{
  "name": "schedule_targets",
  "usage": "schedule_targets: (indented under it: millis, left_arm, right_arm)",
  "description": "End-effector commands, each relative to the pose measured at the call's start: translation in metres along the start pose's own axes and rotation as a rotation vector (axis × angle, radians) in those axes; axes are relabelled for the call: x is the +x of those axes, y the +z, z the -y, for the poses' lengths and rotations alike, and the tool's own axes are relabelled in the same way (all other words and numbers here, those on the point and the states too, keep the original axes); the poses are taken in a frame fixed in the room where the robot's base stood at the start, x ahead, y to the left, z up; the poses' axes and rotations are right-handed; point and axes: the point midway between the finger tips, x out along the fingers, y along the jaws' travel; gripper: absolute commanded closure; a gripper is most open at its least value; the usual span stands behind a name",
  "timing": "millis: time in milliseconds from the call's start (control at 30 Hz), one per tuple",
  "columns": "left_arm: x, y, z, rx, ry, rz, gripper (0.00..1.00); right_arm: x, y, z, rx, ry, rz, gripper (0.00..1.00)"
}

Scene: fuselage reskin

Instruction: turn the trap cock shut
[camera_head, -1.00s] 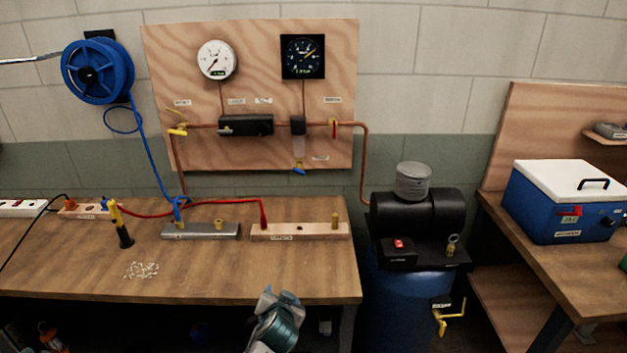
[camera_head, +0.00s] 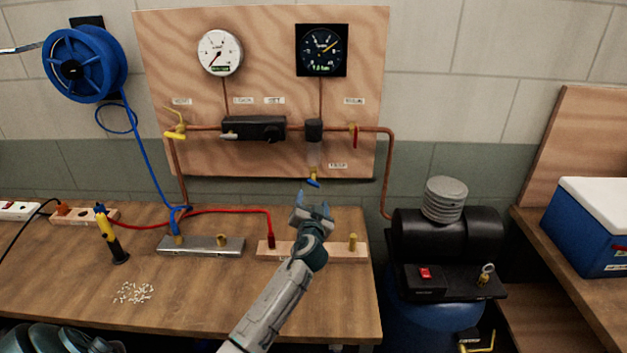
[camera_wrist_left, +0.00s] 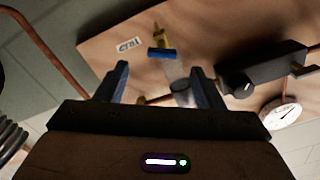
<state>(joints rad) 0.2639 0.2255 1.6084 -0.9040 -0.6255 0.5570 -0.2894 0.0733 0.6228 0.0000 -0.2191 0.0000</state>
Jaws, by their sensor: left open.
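The trap cock hangs under the clear trap bowl (camera_head: 313,154) on the wooden panel. It has a small yellow body and a blue handle (camera_head: 313,183). In the left wrist view the blue handle (camera_wrist_left: 162,53) lies crosswise to the yellow body (camera_wrist_left: 162,36), seen past the fingertips and between their lines. My left gripper (camera_head: 314,203) is open and empty, just below the cock in the head view. Its two fingers also show in the left wrist view (camera_wrist_left: 158,78), apart from the handle. My right gripper is out of view.
The panel (camera_head: 260,165) carries copper pipe, two gauges, a black regulator (camera_head: 254,128), a yellow valve (camera_head: 175,131) and a red-handled valve (camera_head: 354,135). The workbench (camera_head: 200,290) below holds a metal bar, wooden block and red cable. A compressor (camera_head: 445,235) stands at right.

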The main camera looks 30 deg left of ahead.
Motion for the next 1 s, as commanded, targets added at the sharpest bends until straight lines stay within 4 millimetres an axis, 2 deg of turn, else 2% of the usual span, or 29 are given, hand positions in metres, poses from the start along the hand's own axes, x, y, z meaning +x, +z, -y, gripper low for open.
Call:
schedule_targets:
  millis: [300, 500, 700, 1000]
  left_arm:
    - [0.054, -0.002, 0.002, 0.001, 0.0, 0.002, 0.38]
    - [0.083, 0.0, 0.001, 0.001, 0.0, 0.003, 0.38]
    - [0.097, 0.0, 0.0, -0.001, 0.001, 0.002, 0.38]
    - [0.099, 0.001, 0.0, -0.001, 0.001, 0.002, 0.38]
  right_arm:
    - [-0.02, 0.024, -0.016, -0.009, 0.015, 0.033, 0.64]
    - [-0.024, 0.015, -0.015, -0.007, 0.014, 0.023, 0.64]
    - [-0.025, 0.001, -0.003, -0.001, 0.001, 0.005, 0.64]
    - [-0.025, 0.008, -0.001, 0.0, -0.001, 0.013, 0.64]
